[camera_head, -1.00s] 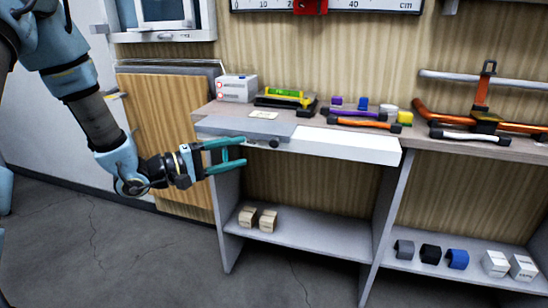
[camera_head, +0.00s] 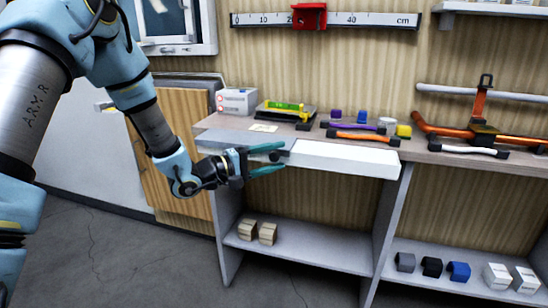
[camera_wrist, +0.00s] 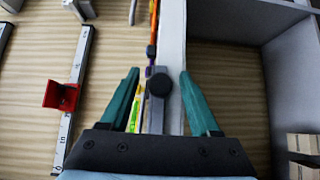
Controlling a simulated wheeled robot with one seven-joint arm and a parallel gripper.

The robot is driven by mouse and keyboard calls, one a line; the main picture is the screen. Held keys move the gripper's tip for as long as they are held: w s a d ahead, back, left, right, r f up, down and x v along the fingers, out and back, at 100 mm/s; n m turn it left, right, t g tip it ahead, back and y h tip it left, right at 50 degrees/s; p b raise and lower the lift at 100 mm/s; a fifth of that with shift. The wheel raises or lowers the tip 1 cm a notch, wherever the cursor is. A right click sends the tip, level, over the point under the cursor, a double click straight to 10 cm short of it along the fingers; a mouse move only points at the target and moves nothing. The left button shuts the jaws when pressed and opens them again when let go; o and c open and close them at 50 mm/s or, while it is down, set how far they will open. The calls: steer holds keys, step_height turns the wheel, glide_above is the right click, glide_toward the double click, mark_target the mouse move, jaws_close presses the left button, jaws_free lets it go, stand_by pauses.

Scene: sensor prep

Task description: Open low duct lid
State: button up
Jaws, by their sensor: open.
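The low duct (camera_head: 345,158) is a long white box along the front edge of the bench. A dark round knob (camera_head: 281,157) sticks out near its left part; it also shows in the wrist view (camera_wrist: 160,83). A grey strip (camera_wrist: 156,118) lies behind the knob there, and I cannot tell where the lid ends. My gripper (camera_head: 268,160) is open, its teal fingers pointing right at the knob. In the wrist view the knob sits between the fingertips (camera_wrist: 159,74), with a gap on both sides. The left part of the duct is partly hidden behind my gripper.
Close behind on the bench (camera_head: 440,157) stand a white box (camera_head: 237,101), a yellow-green level (camera_head: 285,106), handles and small coloured blocks. An orange-barred tool (camera_head: 482,128) stands at right. Small boxes sit on the lower shelf (camera_head: 310,250). The floor in front is clear.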

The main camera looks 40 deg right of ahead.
jaws_close()
stand_by(0.4)
stand_by(0.9)
